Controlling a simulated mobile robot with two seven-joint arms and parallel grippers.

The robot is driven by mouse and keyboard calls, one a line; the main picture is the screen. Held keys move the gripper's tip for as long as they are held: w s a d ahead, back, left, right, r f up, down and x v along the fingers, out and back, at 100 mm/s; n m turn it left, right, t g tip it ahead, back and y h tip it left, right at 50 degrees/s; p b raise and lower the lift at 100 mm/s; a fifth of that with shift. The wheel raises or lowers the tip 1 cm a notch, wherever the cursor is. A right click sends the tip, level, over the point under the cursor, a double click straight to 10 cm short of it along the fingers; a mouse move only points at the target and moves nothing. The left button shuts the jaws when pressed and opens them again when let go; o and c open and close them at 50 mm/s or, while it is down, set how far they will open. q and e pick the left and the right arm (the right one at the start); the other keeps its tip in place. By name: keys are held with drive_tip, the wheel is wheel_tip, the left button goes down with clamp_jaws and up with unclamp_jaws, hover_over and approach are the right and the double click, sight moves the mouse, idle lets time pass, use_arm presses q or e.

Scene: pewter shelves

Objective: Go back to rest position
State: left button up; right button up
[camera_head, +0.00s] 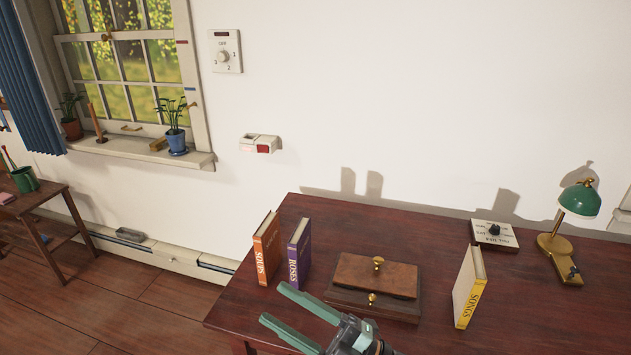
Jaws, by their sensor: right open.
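My right gripper (291,311) comes in from the bottom edge of the head view, over the front left part of the dark wooden desk (420,230). Its two green-grey fingers point left and are spread apart, with nothing between them. The fingers show in front of the purple book (299,255) and left of the wooden box (374,281). I cannot tell their height above the desk. My left gripper does not show.
An orange book (267,250) stands upright at the desk's left end. A yellow book (468,288) stands right of the box. A small table (38,197) stands far left; open floor lies between.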

drive_tip(key=d+f+m+t+h+p, duration=0.2)
drive_tip(key=d+f+m+t+h, duration=0.5)
drive_tip(key=d+f+m+h, duration=0.9)
drive_tip(key=s+d+f+m+g+h, duration=0.1)
drive_tip(key=s+d+f+m+g, duration=0.1)
drive_tip(key=s+f, duration=0.4)
drive_tip(key=s+d+f+m+g+h, duration=0.1)
drive_tip(key=s+d+f+m+g, duration=0.2)
drive_tip(key=f, duration=0.5)
drive_tip(key=s+m+g, duration=0.1)
drive_tip(key=s+m, duration=0.1)
drive_tip(key=s, duration=0.1)
drive_tip(key=shift+s+h, duration=0.3)
drive_tip(key=shift+s, duration=0.1)
